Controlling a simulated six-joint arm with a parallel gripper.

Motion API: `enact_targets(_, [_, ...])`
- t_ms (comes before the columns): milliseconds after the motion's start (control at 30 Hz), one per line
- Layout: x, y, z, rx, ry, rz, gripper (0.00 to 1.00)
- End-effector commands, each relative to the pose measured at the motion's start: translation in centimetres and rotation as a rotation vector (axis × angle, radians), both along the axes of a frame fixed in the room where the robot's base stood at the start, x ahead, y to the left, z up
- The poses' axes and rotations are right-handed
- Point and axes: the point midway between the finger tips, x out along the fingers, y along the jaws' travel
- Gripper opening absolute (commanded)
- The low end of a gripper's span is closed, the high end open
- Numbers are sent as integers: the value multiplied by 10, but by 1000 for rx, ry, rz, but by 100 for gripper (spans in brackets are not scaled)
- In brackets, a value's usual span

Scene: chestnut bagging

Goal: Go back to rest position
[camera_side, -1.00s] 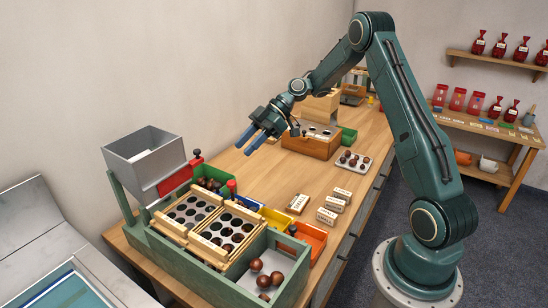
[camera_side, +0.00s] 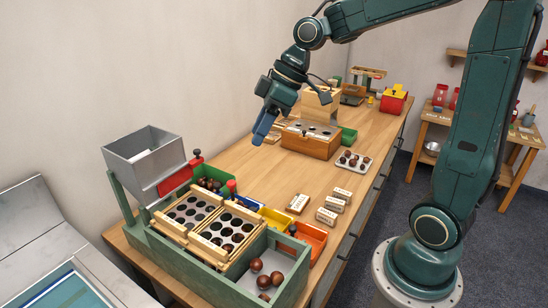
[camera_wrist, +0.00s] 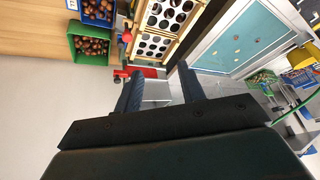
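My gripper (camera_side: 261,132) hangs over the back part of the workbench, near the wall, with its blue fingers pointing down and slightly left. In the wrist view my gripper (camera_wrist: 160,85) has its two fingers apart, with nothing held between them. In the side view the fingers overlap, so the gap does not show there. My arm rises from its base at the right, and its upper part runs out of the top of the picture.
The green sorting frame (camera_side: 192,255) with wooden hole trays (camera_side: 228,234) stands at the front, beside the grey hopper (camera_side: 145,158). A chestnut tray (camera_side: 353,160) and label blocks (camera_side: 327,215) lie at right. The mid-bench is clear.

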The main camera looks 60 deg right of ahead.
Motion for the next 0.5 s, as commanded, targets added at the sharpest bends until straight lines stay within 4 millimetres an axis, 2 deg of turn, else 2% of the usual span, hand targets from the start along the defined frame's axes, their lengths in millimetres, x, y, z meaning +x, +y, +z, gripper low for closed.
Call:
enact_targets(200, [-42,10,15,-52,5,-128,40])
enact_targets(500, [-101,12,23,-91,-1,-322,40])
